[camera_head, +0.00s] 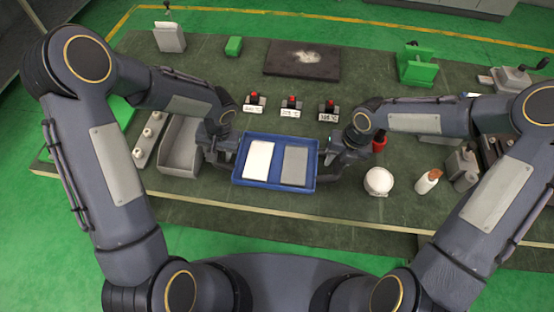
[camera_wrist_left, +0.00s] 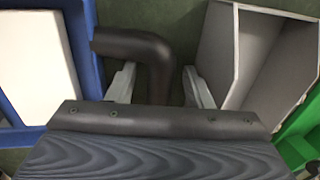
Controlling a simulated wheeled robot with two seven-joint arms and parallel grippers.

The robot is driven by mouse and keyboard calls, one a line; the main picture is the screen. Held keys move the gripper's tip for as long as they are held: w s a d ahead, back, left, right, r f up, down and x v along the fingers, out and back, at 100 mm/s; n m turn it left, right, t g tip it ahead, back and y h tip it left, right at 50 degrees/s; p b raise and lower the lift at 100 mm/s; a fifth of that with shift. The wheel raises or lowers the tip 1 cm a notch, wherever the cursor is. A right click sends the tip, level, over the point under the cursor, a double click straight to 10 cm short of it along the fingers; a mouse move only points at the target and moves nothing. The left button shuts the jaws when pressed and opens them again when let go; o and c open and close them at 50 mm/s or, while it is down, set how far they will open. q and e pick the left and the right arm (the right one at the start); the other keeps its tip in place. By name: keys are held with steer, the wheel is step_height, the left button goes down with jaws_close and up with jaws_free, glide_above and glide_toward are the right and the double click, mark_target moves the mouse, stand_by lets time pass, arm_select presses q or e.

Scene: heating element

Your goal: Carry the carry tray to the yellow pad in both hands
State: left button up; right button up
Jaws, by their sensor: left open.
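The blue carry tray (camera_head: 238,178) lies on the dark bench top near its front edge. It holds a white slab (camera_head: 258,160) on the left and a grey slab (camera_head: 294,166) on the right. My left gripper (camera_head: 228,148) is at the tray's left end. In the left wrist view the tray's dark bent handle (camera_wrist_left: 158,62) stands between the two open grey fingers (camera_wrist_left: 160,86), with gaps beside it. My right gripper (camera_head: 328,152) is at the tray's right end; its jaws are too small and hidden to judge. I see no yellow pad.
A grey open bin (camera_head: 182,150) stands close left of my left gripper; it also shows in the left wrist view (camera_wrist_left: 265,55). A round white object (camera_head: 378,181) and a bottle (camera_head: 428,181) stand to the right. Three red-topped switches (camera_head: 291,103) stand behind the tray.

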arm_select(q)
steer(key=c, duration=0.7)
arm_select(e)
steer(key=c, duration=0.7)
arm_select(q)
jaws_close()
steer(key=shift+r, duration=0.15)
arm_select(e)
steer(key=shift+r, duration=0.15)
